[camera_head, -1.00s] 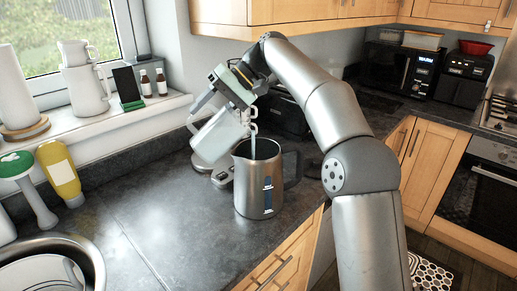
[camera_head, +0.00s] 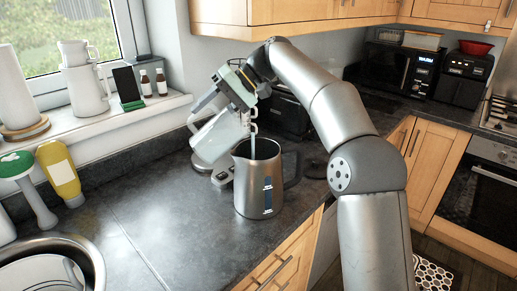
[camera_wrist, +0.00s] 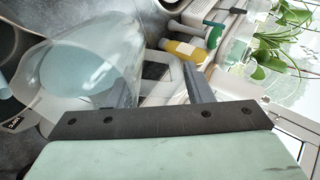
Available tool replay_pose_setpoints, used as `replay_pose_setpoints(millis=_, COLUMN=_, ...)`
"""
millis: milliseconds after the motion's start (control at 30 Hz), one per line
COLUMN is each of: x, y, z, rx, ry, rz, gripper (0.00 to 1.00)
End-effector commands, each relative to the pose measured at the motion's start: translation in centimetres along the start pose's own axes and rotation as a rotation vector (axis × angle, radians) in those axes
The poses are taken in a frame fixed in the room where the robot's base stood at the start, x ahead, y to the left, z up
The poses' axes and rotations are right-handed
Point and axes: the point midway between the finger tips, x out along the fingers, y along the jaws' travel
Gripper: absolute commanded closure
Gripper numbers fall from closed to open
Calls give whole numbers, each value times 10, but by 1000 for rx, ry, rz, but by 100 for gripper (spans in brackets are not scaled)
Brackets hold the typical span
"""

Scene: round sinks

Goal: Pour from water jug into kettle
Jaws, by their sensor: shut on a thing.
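The steel kettle (camera_head: 257,187) stands upright on the dark worktop, its open top facing up and its dark handle to the right. The clear water jug (camera_head: 217,138) is tilted above and left of it, its mouth end over the kettle's opening. A thin pale stream (camera_head: 253,144) runs from the jug's mouth down into the kettle. My gripper (camera_head: 205,103) is shut on the jug, above the worktop. The wrist view shows the see-through jug (camera_wrist: 85,75) at the left, with bluish water inside and its handle between my fingers (camera_wrist: 165,85). The water level inside the kettle is hidden.
Small metal-topped items (camera_head: 222,176) stand behind the kettle. A yellow bottle (camera_head: 61,172), a green-topped brush (camera_head: 22,175) and a round sink (camera_head: 85,250) are at the left. The worktop between sink and kettle is clear. A window sill with mugs (camera_head: 86,90) is behind.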

Motion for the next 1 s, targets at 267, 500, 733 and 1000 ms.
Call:
replay_pose_setpoints(millis=267, x=-1, y=-1, z=0, rx=-2, ry=3, rz=-6, gripper=100)
replay_pose_setpoints(millis=500, x=-2, y=0, z=0, rx=-2, ry=6, rz=-20, gripper=100)
replay_pose_setpoints(millis=733, x=-2, y=0, z=0, rx=-2, ry=9, rz=-33, gripper=100)
replay_pose_setpoints(millis=1000, x=-4, y=0, z=0, rx=-2, ry=12, rz=-50, gripper=100)
